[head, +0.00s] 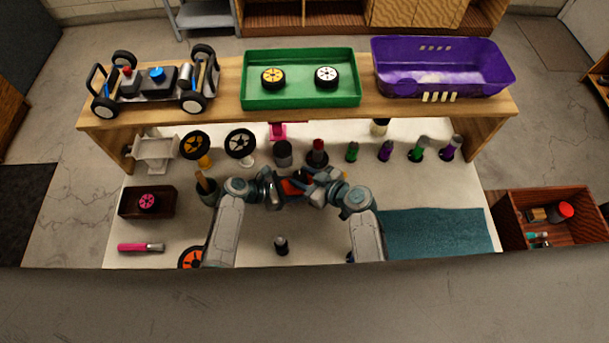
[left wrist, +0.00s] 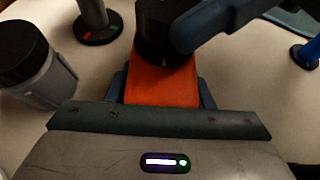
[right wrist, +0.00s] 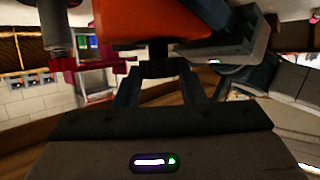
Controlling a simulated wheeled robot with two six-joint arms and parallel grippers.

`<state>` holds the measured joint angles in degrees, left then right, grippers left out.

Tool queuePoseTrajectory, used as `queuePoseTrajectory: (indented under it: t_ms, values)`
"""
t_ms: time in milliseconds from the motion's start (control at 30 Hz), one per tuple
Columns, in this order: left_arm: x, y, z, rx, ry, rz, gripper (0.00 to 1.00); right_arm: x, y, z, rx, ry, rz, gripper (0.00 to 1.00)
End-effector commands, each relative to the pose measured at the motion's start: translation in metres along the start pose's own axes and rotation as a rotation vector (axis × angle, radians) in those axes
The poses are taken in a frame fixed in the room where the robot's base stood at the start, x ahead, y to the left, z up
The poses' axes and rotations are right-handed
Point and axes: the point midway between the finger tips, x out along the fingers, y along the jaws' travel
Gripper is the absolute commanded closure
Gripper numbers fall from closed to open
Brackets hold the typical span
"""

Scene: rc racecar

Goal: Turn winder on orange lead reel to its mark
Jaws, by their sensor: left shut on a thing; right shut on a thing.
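The orange lead reel (left wrist: 165,88) is a block-like orange body, held between the fingers of my left gripper (left wrist: 163,92). It shows small and partly covered in the head view (head: 291,187), above the middle of the table. Its winder (left wrist: 152,35) is a dark round part at the reel's far end. My right gripper (right wrist: 158,72) is shut on the winder, which also shows dark between its fingertips in the right wrist view, with the orange body above. The two grippers (head: 280,187) and (head: 318,180) meet over the table. I cannot make out the mark.
A wooden shelf (head: 225,95) spans the back, bearing a car chassis (head: 155,83), a green tray (head: 300,97) and a purple basket (head: 440,80). Several upright tools stand below it. A small dark cylinder (head: 281,245) stands in front. A teal mat (head: 440,230) lies clear at right.

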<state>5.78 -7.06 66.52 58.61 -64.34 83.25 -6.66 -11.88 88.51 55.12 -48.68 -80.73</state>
Motion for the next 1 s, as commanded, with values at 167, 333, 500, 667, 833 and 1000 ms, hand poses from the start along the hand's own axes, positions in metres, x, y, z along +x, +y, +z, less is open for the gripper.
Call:
queuePoseTrajectory:
  t_ms: [167,333,500,667,833,1000]
  values:
    - [0.0,-0.001,0.0,0.0,-0.001,-0.002,0.73,-0.001,0.0,0.001,0.015,-0.001,0.042,0.87]
    - [0.0,-0.001,0.0,0.0,-0.001,-0.002,0.73,0.0,0.0,0.001,0.015,-0.001,0.041,0.87]
    - [0.0,-0.001,0.0,0.0,-0.002,-0.002,0.73,0.0,0.0,0.001,0.015,-0.001,0.04,0.41]
    - [0.0,-0.001,0.0,0.0,-0.001,-0.001,0.73,0.0,0.0,0.0,0.015,0.0,0.039,0.41]
    - [0.0,0.0,0.0,0.0,-0.001,-0.001,0.73,-0.003,0.0,0.0,0.015,0.0,0.039,0.41]
    - [0.0,0.0,0.0,0.0,-0.001,-0.001,0.73,-0.026,-0.001,0.001,0.015,-0.001,0.04,0.41]
